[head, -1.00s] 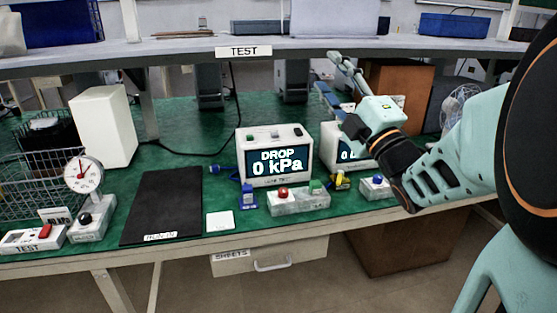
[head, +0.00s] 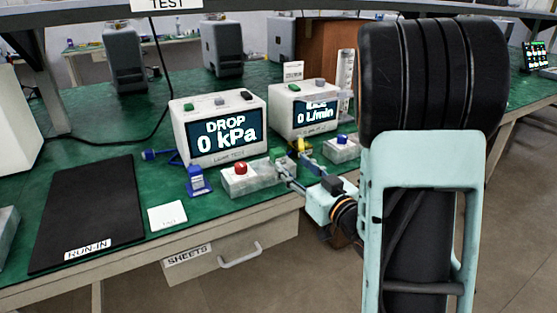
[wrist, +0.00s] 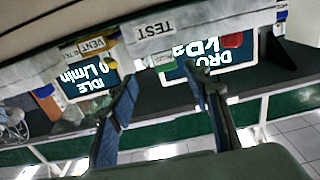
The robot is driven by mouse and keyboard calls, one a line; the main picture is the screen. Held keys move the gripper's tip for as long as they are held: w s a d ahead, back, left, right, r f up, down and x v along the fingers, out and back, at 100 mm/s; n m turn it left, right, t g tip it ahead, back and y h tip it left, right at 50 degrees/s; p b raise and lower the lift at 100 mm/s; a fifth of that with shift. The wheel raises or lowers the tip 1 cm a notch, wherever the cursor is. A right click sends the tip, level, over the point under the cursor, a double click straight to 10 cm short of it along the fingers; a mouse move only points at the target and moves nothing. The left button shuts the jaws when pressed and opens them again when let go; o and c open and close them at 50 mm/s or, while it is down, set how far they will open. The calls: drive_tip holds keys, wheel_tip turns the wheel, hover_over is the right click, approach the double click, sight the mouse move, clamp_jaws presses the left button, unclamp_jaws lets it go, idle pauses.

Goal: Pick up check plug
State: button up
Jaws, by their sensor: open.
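No readable label marks the check plug. Two small plug-like items stand on the bench: a blue one (head: 197,181) upright on a blue base left of the red button, and a yellow one (head: 299,146) near the right meter, partly hidden by my fingers. In the wrist view, yellow shows beside the left finger (wrist: 113,63). My gripper (head: 294,165) is open and looks empty, its fingers reaching over the right part of the clear button block. In the wrist view my gripper (wrist: 163,76) has its fingers apart, with the block's TEST label beyond them.
The red-button block (head: 250,178) lies before the DROP meter (head: 220,132). The L/min meter (head: 303,110) and a blue-button block (head: 342,149) stand right. A black RUN-IN mat (head: 92,212) and white card (head: 168,216) lie left. My arm hides the bench's right.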

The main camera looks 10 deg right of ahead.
sight(280, 158)
drive_tip(key=x, duration=0.2)
drive_tip(key=shift+w+a, duration=0.2)
drive_tip(key=shift+w, duration=0.15)
drive_tip(key=x, duration=0.2)
drive_tip(key=b+x, duration=0.1)
drive_tip(key=x, duration=0.1)
drive_tip(key=shift+a+f, duration=0.2)
drive_tip(key=shift+a, duration=0.2)
drive_tip(key=shift+w+a, duration=0.1)
drive_tip(key=shift+w, duration=0.35)
drive_tip(key=shift+r, duration=0.1)
clamp_jaws()
